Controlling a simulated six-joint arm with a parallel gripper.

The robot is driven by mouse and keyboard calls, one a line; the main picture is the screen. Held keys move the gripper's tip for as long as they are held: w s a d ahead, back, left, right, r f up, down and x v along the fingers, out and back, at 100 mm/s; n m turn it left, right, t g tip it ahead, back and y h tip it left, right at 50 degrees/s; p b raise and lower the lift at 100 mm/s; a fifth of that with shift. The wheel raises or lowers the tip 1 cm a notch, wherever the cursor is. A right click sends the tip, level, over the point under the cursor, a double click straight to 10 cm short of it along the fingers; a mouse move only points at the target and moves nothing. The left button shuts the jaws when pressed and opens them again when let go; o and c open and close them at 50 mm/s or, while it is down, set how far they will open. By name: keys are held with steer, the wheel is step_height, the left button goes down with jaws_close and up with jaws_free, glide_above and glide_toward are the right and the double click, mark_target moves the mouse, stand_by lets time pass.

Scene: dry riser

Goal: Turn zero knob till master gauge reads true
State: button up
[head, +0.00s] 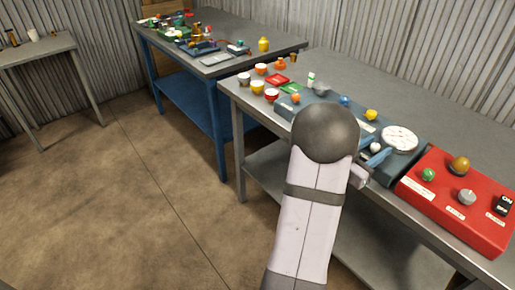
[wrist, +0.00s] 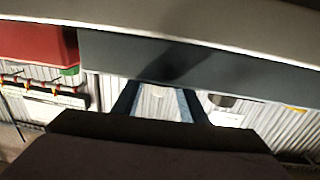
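A round white gauge (head: 399,139) sits at the right end of a long grey-blue panel (head: 318,119) on the bench; its reading is too small to tell. A small pale knob (head: 376,147) is just left of the gauge; I cannot tell whether it is the zero knob. My gripper (head: 372,163) is at the panel's front edge, close to this knob, partly hidden by my arm. In the wrist view my gripper (wrist: 158,103) has its two blue fingers apart with nothing seen between them. The panel's plain grey side (wrist: 190,68) is in front of the fingers.
A red box (head: 455,212) with green, amber and grey knobs and a black switch stands right of the panel. Small cups (head: 257,87) and coloured pads (head: 278,80) are at the bench's left end. A cluttered blue-legged table (head: 222,45) stands behind.

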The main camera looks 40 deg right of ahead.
steer(key=shift+w+r+m+g, duration=0.15)
steer(key=shift+m+g, duration=0.15)
steer(key=shift+g, duration=0.2)
steer(key=a, duration=0.5)
steer(key=w+a+b, duration=0.1)
steer(key=a, duration=0.1)
steer(key=shift+a+f, duration=0.15)
steer(key=shift+f, duration=0.05)
steer(key=w+a+f+n+t+y+p, duration=0.2)
steer(key=w+a+n+t+y+p, duration=0.4)
steer(key=w+a, duration=1.1)
steer(key=shift+w+a+f+n+t+y, duration=0.35)
steer(key=shift+w+n+t+y, duration=1.05)
steer(key=shift+w+t+y, duration=0.6)
steer(key=shift+s, duration=0.15)
